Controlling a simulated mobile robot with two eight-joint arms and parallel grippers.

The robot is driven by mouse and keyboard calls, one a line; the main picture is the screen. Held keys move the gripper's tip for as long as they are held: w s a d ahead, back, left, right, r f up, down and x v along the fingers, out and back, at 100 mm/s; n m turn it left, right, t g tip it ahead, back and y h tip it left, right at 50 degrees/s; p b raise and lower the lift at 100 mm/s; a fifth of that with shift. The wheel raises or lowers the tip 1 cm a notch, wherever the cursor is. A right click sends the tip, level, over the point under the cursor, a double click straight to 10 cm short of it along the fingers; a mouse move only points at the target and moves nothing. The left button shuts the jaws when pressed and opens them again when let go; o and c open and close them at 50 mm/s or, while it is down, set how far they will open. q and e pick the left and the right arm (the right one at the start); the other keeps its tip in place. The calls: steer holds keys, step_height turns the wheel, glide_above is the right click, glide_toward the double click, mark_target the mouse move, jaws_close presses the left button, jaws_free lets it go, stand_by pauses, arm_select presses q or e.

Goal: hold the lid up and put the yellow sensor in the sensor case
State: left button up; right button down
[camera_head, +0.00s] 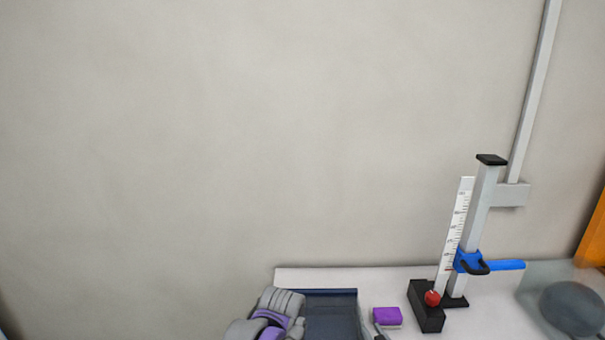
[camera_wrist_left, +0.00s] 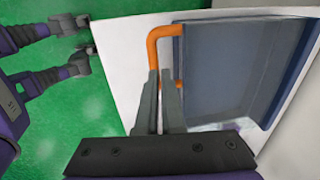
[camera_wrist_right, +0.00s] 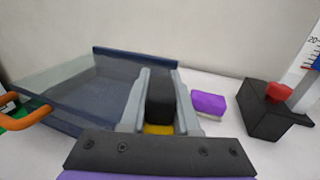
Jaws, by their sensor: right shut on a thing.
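The sensor case (camera_head: 329,292) is a dark blue box at the table's back edge, cut off by the frame bottom. Its grey see-through lid (camera_wrist_left: 225,65) carries an orange handle (camera_wrist_left: 152,45); the handle also shows in the right wrist view (camera_wrist_right: 25,119). My left gripper (camera_wrist_left: 161,78) is at this handle, its fingers close together; its grip is unclear. My right gripper (camera_wrist_right: 160,84) is shut on the yellow sensor (camera_wrist_right: 158,129), whose yellow part shows low between the fingers, below a black block. They are beside the case's right side in that view.
A purple block (camera_head: 387,316) lies right of the case. A dark round object (camera_head: 572,308) is at the right edge.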

arm_select(q)
steer(key=o, duration=0.6)
steer(key=shift+o, duration=0.2)
